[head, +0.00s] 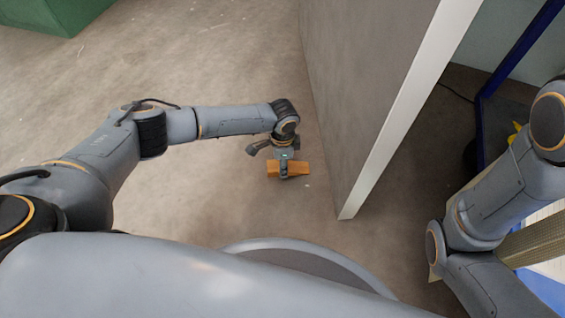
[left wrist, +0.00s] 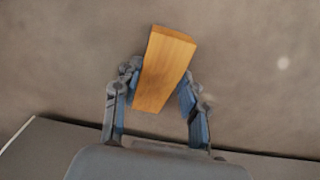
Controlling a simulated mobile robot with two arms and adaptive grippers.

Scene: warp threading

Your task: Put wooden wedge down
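The wooden wedge (head: 272,169) is an orange-brown block at my left gripper (head: 284,170), in the middle of the head view. In the left wrist view the wedge (left wrist: 166,65) sits between the two fingers of the left gripper (left wrist: 160,92), which touch or nearly touch its sides. The gripper appears shut on it. The floor shows beyond the wedge; I cannot tell how high the wedge is above it. My right arm comes in at the right of the head view, but its gripper is out of view.
A grey wall panel (head: 355,80) with a white end edge (head: 410,110) stands just right of my left gripper. Open floor (head: 230,60) lies to the left and beyond. A green box (head: 65,15) is at the far left. A blue post (head: 520,50) stands behind the panel.

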